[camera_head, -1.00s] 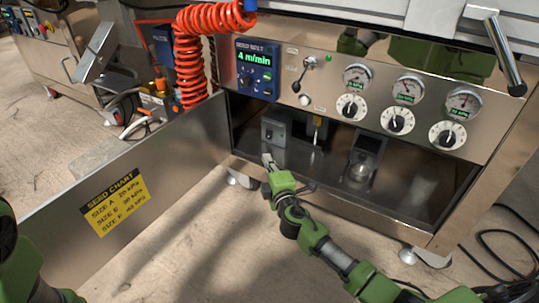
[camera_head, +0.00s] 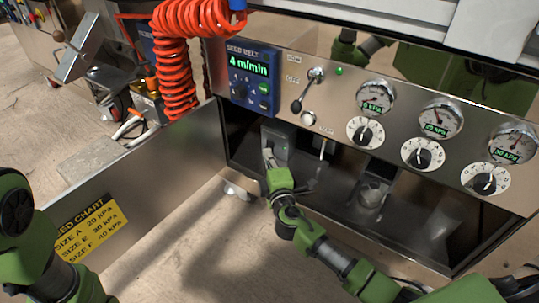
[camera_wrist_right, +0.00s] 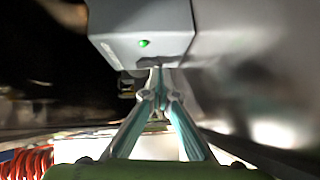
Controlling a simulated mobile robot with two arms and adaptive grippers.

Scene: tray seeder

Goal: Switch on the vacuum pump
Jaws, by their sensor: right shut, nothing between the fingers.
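A grey box (camera_head: 277,136), which looks like the switch box, stands inside the open cabinet at its left end. My right gripper (camera_head: 268,158) is shut and empty at the front of this box. In the right wrist view the grey box (camera_wrist_right: 140,20) hangs over the shut fingertips (camera_wrist_right: 157,80), with a lit green lamp (camera_wrist_right: 144,43) on its face. Whether the fingertips touch the box or a switch I cannot tell. A darker unit with a round metal part (camera_head: 369,194) stands further right in the cabinet. My left arm shows at the left edge, its gripper out of view.
The control panel above the opening has a seed belt display (camera_head: 251,78), a lever (camera_head: 307,90), a green lamp (camera_head: 339,71), three gauges and three knobs. The lowered door with the yellow seed chart (camera_head: 90,232) lies left. A red coiled hose (camera_head: 178,60) hangs at upper left.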

